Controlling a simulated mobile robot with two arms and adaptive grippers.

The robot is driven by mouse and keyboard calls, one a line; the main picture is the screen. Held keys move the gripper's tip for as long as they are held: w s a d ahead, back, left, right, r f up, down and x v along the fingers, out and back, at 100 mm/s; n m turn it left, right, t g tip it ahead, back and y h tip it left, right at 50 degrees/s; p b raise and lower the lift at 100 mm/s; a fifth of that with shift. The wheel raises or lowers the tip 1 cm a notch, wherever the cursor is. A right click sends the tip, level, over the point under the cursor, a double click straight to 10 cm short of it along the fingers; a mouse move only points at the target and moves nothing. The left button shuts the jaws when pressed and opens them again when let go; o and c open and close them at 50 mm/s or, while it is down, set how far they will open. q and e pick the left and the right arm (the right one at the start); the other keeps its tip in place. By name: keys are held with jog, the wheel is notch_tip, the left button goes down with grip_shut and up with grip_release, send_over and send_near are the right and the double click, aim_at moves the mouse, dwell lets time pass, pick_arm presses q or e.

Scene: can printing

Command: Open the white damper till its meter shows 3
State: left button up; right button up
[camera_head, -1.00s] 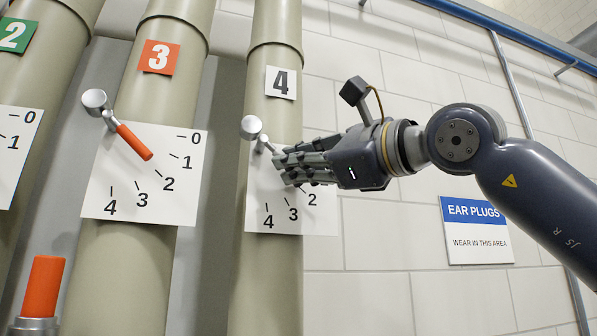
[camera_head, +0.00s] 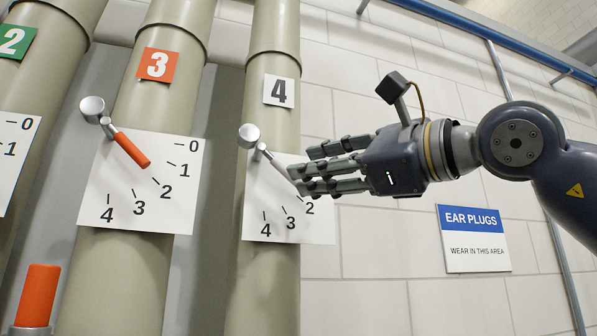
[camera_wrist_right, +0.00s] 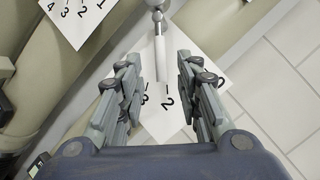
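The white damper's lever (camera_head: 272,160) is on the pipe under the white number 4 sign (camera_head: 279,91). It slants down to the right from a round silver knob (camera_head: 249,136), over a white dial plate (camera_head: 265,210). In the right wrist view, the white handle (camera_wrist_right: 160,58) points close to the 2 mark. My right gripper (camera_head: 302,168) is at the lever's lower end, its fingers partly covering the dial in the head view. In the wrist view, its fingers (camera_wrist_right: 158,64) are spread on both sides of the handle with gaps. My left gripper is not in view.
The neighbouring pipe has an orange damper handle (camera_head: 131,149) and an orange number 3 sign (camera_head: 158,65). Another orange handle (camera_head: 39,294) stands at the lower left. An ear plugs sign (camera_head: 474,238) is on the tiled wall.

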jog(key=v, duration=0.7)
jog(key=shift+s+d, duration=0.1)
jog(key=shift+f, duration=0.1)
